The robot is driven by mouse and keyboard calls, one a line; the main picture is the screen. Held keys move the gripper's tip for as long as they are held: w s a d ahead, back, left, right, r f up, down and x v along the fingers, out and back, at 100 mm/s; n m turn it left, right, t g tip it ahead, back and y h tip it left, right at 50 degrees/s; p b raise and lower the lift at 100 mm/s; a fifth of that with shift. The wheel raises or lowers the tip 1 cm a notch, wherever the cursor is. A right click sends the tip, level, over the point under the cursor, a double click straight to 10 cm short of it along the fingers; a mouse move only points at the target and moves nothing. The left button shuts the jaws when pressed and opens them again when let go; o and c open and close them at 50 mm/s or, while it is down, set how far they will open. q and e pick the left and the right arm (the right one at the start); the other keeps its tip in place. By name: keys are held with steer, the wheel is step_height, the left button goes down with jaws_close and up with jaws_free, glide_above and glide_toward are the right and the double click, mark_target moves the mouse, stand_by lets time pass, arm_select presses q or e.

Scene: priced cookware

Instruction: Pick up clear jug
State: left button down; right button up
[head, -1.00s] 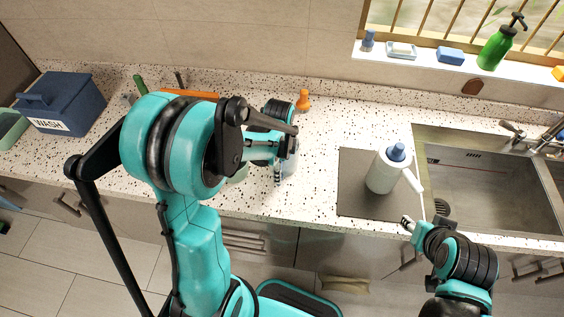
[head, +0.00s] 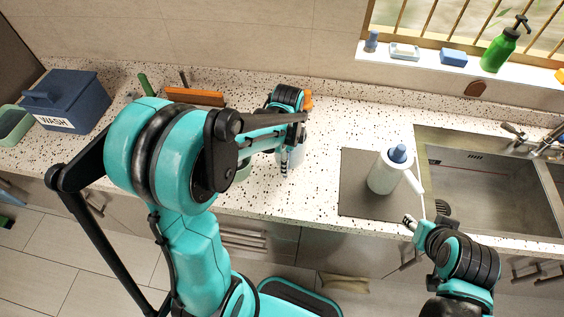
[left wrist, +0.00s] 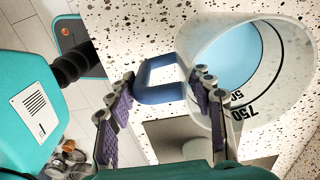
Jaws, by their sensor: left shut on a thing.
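The clear jug (left wrist: 300,68), with a blue handle (left wrist: 160,82) and black volume marks, shows in the left wrist view. My left gripper (left wrist: 160,115) has its purple-padded fingers on either side of the handle and is shut on the jug. In the head view the jug (head: 296,158) is mostly hidden behind my left gripper (head: 286,158) over the counter. I cannot tell whether its base touches the counter. My right gripper (head: 409,221) is near the counter's front edge, below the paper roll; its fingers are too small to judge.
A paper roll on a holder (head: 383,174) stands on a grey mat (head: 355,195), left of the sink (head: 490,190). A blue WASH box (head: 75,98) stands at the far left. An orange bottle (head: 308,101) is partly behind my left gripper. The counter between jug and mat is clear.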

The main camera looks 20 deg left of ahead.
arm_select(q)
steer(key=w+d+r+p, duration=0.1)
steer(key=w+d+r, duration=0.3)
steer(key=d, duration=0.5)
step_height(320, 180, up, 2)
steer(key=shift+w+r, duration=0.1)
steer(key=shift+w, duration=0.3)
steer(key=shift+d, duration=0.15)
